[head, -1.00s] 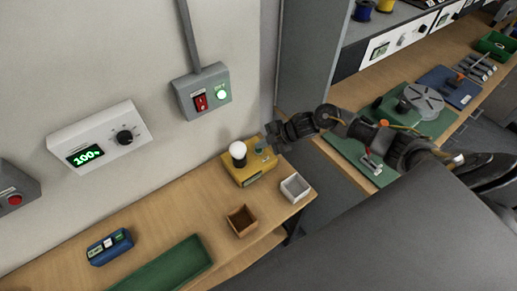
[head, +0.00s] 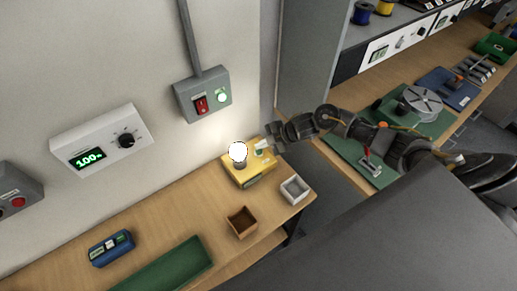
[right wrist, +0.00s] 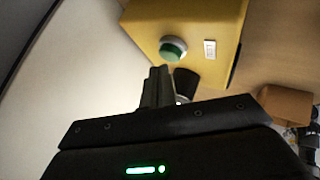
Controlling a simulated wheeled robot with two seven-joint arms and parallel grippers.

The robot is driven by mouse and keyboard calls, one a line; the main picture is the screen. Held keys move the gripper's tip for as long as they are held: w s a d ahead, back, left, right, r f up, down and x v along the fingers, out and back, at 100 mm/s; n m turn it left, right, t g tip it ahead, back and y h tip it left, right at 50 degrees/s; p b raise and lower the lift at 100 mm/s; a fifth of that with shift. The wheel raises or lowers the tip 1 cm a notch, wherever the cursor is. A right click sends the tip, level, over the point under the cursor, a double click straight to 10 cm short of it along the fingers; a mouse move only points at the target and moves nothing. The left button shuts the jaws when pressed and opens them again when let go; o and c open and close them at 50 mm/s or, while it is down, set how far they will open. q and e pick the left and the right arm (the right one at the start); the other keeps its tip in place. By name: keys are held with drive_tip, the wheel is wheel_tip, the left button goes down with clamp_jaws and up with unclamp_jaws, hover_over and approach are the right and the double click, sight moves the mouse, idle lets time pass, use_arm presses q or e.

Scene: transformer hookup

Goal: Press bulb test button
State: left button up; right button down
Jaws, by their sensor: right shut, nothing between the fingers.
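The yellow bulb test box (head: 236,175) stands on the wooden bench against the wall, with a bulb (head: 238,152) on top. The bulb glows bright white and lights the wall behind it. My right gripper (head: 272,136) is shut and empty, just at the right of the box. In the right wrist view its fingertips (right wrist: 158,74) are close below the button; I cannot tell whether they touch it. My left gripper is out of view.
A white bin (head: 295,190) and a brown bin (head: 242,222) stand in front of the box. A grey switch box (head: 202,94) and a white dial unit reading 100% (head: 102,142) are on the wall. A green tray (head: 165,268) lies at the bench front.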

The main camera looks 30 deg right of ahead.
sight(262, 151)
drive_tip(key=shift+r, duration=0.3)
wheel_tip(262, 151, up, 5)
drive_tip(key=p, duration=0.4)
drive_tip(key=shift+p, duration=0.3)
drive_tip(key=shift+f, duration=0.1)
idle(0.6)
